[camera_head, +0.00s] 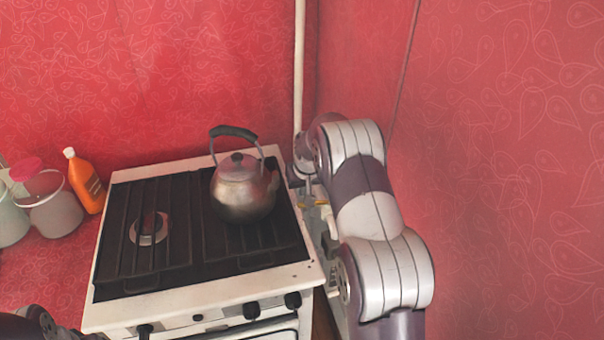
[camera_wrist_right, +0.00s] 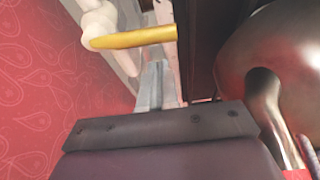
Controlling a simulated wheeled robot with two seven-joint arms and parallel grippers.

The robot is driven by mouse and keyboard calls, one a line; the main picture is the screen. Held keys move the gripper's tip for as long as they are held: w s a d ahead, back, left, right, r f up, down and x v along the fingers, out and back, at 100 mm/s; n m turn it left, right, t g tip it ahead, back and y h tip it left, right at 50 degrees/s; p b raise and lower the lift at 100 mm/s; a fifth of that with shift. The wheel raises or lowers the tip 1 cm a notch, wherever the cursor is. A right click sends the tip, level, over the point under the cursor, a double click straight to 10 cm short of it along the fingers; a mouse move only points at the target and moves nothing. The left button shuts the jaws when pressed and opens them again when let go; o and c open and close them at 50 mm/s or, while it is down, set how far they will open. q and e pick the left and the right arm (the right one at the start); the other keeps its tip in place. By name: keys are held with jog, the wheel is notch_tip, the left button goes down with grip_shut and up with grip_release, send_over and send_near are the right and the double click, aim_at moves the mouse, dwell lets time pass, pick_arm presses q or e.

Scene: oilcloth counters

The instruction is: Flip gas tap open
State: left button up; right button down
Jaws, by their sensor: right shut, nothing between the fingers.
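The gas tap has a yellow lever (camera_head: 321,202), which shows as a small strip between the stove's right side and my right arm. In the right wrist view the lever (camera_wrist_right: 133,38) is larger and runs sideways from a whitish fitting (camera_wrist_right: 97,18). My right gripper (camera_wrist_right: 157,68) is shut and empty, with its fingertips just below the lever in that picture. I cannot tell whether they touch it. In the head view the right gripper (camera_head: 309,188) is by the stove's right edge, partly hidden by its own arm. My left gripper is not in view.
A metal kettle (camera_head: 243,190) stands on the right of the stove (camera_head: 150,313), close to my right gripper. A white pipe (camera_head: 299,70) runs up the corner. An orange bottle (camera_head: 86,182) and pale containers (camera_head: 55,213) stand left of the stove. The red wall is near my right arm.

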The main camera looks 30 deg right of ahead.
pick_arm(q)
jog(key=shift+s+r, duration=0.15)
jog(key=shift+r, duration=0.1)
pick_arm(e)
jog(key=shift+s+a+f, duration=0.1)
jog(key=shift+s+a, duration=0.15)
jog(key=shift+s, duration=0.65)
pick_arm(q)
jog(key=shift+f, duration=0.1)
